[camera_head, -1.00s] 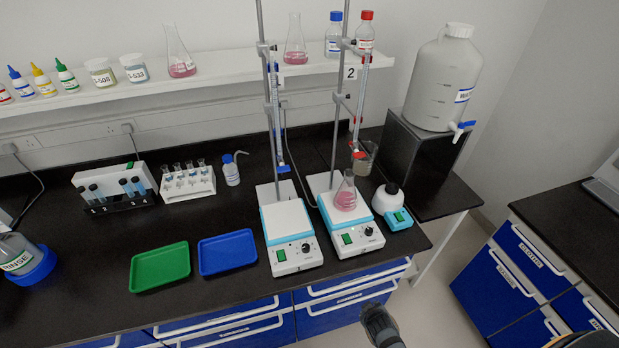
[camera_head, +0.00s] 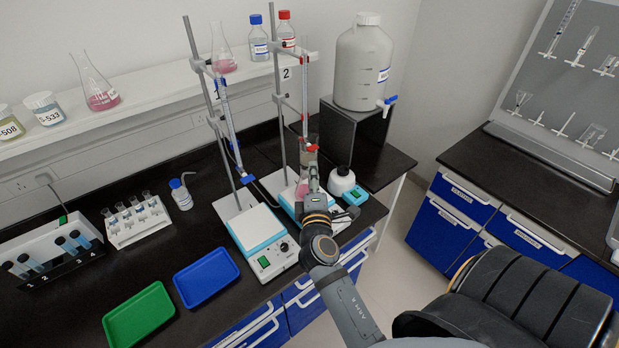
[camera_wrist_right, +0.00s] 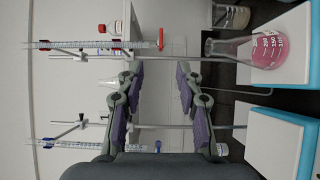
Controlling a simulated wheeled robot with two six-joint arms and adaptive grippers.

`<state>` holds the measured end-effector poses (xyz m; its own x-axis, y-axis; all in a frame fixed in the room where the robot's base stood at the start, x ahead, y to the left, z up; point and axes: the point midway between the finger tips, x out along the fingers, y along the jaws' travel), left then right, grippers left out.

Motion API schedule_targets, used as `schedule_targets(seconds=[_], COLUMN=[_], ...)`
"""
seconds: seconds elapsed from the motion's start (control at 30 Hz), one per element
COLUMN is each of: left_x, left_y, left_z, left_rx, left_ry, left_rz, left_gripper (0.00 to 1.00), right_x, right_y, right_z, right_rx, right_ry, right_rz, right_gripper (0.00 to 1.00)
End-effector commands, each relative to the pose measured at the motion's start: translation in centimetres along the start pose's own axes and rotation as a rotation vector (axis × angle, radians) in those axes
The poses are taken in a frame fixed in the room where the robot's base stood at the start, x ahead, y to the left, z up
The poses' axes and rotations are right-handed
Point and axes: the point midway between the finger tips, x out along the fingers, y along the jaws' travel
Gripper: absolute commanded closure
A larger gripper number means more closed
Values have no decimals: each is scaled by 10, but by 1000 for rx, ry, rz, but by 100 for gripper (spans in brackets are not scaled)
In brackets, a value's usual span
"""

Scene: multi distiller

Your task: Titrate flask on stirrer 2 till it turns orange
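Stirrer 2 (camera_head: 280,193) stands under the stand marked 2 and is partly hidden by my right arm. The flask with pink liquid (camera_head: 302,189) is mostly hidden there; it shows clearly on the stirrer in the right wrist view (camera_wrist_right: 268,51). Above it is the burette (camera_head: 304,95) with red clamps and a red stopcock, which shows in the right wrist view (camera_wrist_right: 161,38). My right gripper (camera_head: 313,172) is in front of stirrer 2, near the burette's lower end. In the right wrist view (camera_wrist_right: 160,85) its fingers are apart with nothing between them. My left gripper is out of view.
Stirrer 1 (camera_head: 254,228) and its blue-clamped burette (camera_head: 227,120) stand close on the left. A large water container (camera_head: 364,65) stands on a black box behind. Green (camera_head: 140,315) and blue (camera_head: 207,277) trays lie front left.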

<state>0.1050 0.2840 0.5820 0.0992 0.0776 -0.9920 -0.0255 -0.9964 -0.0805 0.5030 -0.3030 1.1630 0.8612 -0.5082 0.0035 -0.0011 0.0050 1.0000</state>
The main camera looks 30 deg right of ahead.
Motion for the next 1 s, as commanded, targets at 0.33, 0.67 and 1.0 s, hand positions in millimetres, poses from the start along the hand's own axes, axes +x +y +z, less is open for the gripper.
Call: schedule_targets(seconds=[0.33,0.67,1.0], left_x=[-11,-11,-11], left_y=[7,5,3], left_z=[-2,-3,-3], left_rx=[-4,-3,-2], left_ry=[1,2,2], left_rz=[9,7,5], left_gripper=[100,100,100], right_x=[65,100,101], right_y=[2,-1,-1], right_z=[0,0,0], right_rx=[-1,2,3], right_ry=[1,0,0], right_rz=[1,-3,-3], right_gripper=[64,64,76])
